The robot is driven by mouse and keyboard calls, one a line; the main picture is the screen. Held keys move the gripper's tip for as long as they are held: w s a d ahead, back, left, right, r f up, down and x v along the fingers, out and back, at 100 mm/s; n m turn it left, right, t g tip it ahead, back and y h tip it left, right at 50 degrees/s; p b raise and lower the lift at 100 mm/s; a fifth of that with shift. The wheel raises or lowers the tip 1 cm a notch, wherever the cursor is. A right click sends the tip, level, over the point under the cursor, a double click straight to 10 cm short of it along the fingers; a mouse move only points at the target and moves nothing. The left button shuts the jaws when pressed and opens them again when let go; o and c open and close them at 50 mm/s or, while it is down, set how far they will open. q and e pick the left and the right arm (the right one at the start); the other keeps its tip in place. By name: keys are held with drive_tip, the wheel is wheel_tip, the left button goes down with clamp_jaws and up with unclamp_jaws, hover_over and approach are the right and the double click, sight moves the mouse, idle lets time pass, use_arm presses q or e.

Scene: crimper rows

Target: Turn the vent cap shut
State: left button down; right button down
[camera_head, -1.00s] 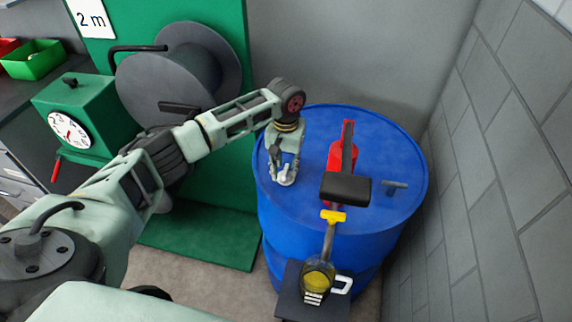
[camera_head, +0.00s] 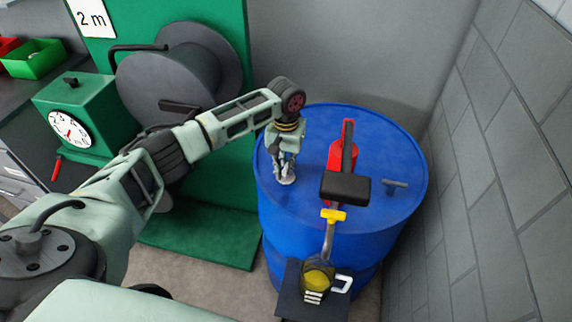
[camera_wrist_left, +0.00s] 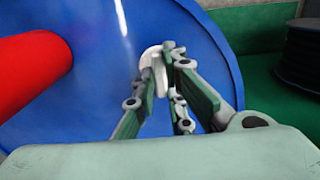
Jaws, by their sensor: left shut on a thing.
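My left gripper (camera_head: 285,174) points down at the left part of the blue drum's lid (camera_head: 385,150). It is shut on the vent cap, a small pale cap that shows between the fingertips in the left wrist view (camera_wrist_left: 151,60). The fingers hide much of the cap, so I cannot tell how far it is turned. My right gripper is not in view.
A grey T-shaped fitting (camera_head: 395,186) sits farther right. A grey reel (camera_head: 185,75) stands left; a block wall (camera_head: 500,180) bounds the right.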

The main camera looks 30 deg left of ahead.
use_arm(q)
drive_tip(key=m+p, duration=0.2)
drive_tip(key=m, duration=0.1)
drive_tip(key=shift+r+p, duration=0.2)
drive_tip(key=shift+p, duration=0.15)
drive_tip(key=m+p, duration=0.2)
drive_tip(key=m, duration=0.2)
drive_tip(key=shift+f+m, duration=0.1)
drive_tip(key=shift+m, duration=0.2)
drive_tip(key=m+p, duration=0.1)
drive_tip(key=m, duration=0.3)
drive_tip(key=shift+m, duration=0.3)
drive_tip(key=m, duration=0.5)
drive_tip(key=shift+m, duration=0.3)
drive_tip(key=c, duration=1.8)
unclamp_jaws()
